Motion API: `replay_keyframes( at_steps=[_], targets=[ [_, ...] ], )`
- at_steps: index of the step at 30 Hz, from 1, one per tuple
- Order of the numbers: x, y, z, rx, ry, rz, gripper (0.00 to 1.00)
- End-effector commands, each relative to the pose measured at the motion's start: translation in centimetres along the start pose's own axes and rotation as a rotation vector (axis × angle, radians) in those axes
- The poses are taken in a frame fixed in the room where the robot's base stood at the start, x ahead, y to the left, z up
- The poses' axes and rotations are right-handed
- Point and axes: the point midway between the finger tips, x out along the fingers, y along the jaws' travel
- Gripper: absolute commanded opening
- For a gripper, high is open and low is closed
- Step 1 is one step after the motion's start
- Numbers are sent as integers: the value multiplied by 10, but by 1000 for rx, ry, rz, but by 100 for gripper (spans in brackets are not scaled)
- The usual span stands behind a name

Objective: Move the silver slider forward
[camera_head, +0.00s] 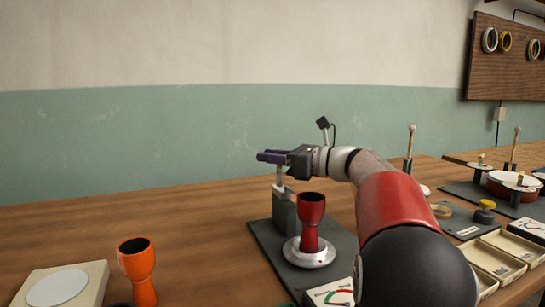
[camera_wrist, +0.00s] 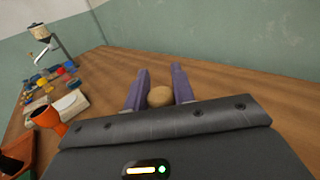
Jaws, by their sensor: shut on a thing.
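A silver post (camera_head: 279,178), which looks like the silver slider, stands in a grey upright block on a dark base plate (camera_head: 262,240). My gripper (camera_head: 270,157) is at the top of this post, its purple fingers level and pointing left. In the wrist view, a round wooden knob (camera_wrist: 160,97) sits between the fingers (camera_wrist: 158,85), and my gripper is shut on it. The fingers hide the knob in the head view. A red goblet drum (camera_head: 311,215) stands upright on a silver round plate (camera_head: 309,252) beside the grey block.
An orange goblet drum (camera_head: 138,270) and a pale block with a white disc (camera_head: 58,287) stand at front left. A dial box (camera_head: 330,294) is near the base plate. Beige trays (camera_head: 490,262) and other levers (camera_head: 411,142) lie to the right. The table left of my gripper is clear.

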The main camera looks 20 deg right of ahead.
Motion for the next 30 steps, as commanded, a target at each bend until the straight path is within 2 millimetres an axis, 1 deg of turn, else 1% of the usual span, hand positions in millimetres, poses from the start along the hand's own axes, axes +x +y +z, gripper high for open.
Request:
replay_keyframes(
  at_steps=[2,6,10,13,20,21,25,30],
  targets=[
    [-2,2,0,-1,0,0,0],
    [-20,18,-1,-2,1,-3,0],
    [-32,32,0,-1,0,-2,0],
    [-36,35,0,0,0,0,0],
    [-36,35,-1,2,2,3,0],
    [-36,36,-1,2,2,3,29],
    [-36,35,-1,1,2,2,46],
    [-35,35,0,1,1,1,47]
  ],
)
